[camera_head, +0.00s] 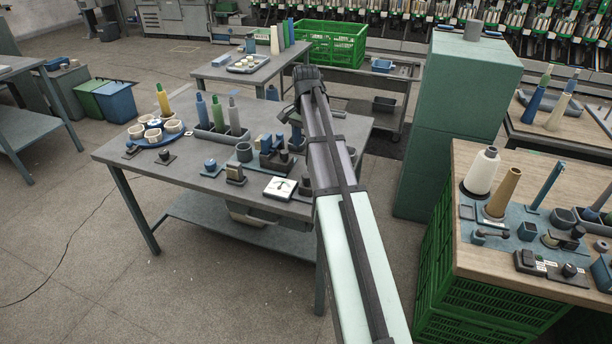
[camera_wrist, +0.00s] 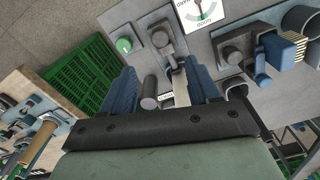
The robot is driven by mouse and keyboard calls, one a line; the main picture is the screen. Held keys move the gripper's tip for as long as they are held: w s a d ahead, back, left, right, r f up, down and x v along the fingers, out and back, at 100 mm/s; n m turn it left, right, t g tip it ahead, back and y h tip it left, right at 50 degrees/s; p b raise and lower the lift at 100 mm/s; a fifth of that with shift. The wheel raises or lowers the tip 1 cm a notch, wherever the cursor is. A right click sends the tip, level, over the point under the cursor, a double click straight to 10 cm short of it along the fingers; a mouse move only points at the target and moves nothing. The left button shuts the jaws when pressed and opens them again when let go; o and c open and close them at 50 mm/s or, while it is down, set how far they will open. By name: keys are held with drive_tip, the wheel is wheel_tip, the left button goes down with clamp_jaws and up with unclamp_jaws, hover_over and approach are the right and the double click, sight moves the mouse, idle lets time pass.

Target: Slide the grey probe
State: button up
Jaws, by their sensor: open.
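In the wrist view, a dark grey cylinder (camera_wrist: 150,88) that looks like the grey probe lies between my gripper's (camera_wrist: 163,82) two blue ribbed fingers. It is closer to the left finger, and I cannot tell whether they touch. A pale flat strip (camera_wrist: 181,88) and a small white label lie beside it, nearer the right finger. The fingers are spread apart with no grip visible. Behind them is a grey block with a round knob (camera_wrist: 161,39). In the head view my arm reaches over the grey workbench (camera_head: 130,155); its end hides the gripper, and I cannot pick out the probe.
Close by in the wrist view are a green button (camera_wrist: 124,45), a grey block (camera_wrist: 233,55) and a blue fixture (camera_wrist: 261,63). In the head view a white dial card (camera_head: 280,188) lies near the bench's front edge. A tall green cabinet (camera_head: 455,120) stands to the right.

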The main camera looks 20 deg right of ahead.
sight(306, 176)
wheel_tip(306, 176, down, 13)
drive_tip(key=shift+f, duration=0.2)
idle(0.4)
drive_tip(key=shift+c, duration=0.2)
clamp_jaws()
idle(0.4)
